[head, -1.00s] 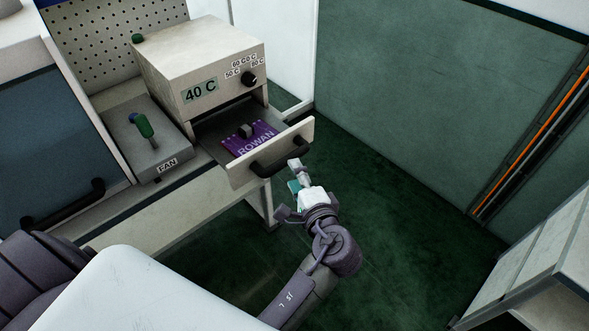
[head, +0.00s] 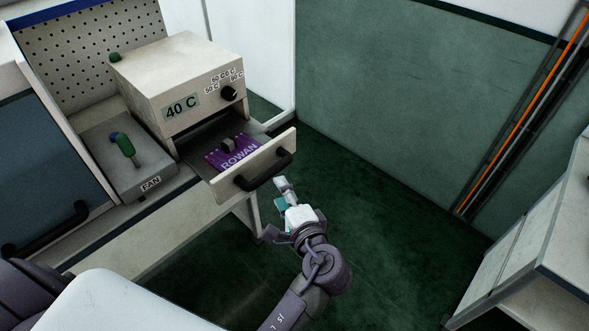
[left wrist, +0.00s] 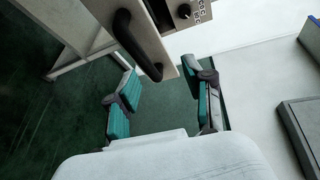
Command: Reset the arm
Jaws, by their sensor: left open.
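My left gripper (head: 283,194) is open and empty in the head view, just below and in front of the open oven drawer (head: 222,187). In the left wrist view the gripper's two teal-padded fingers (left wrist: 164,92) stand wide apart with nothing between them. The drawer's black handle (head: 264,170) is close to the fingertips but apart from them; the handle also shows in the left wrist view (left wrist: 135,45). A purple board marked ROWAN (head: 236,158) lies in the drawer. My right gripper is in neither view.
The oven (head: 170,85) reads 40 C and has a black knob. A FAN box (head: 130,170) with a green-tipped lever stands left of it. A pale cabinet (head: 520,240) is at the right. Green floor (head: 390,220) is clear between.

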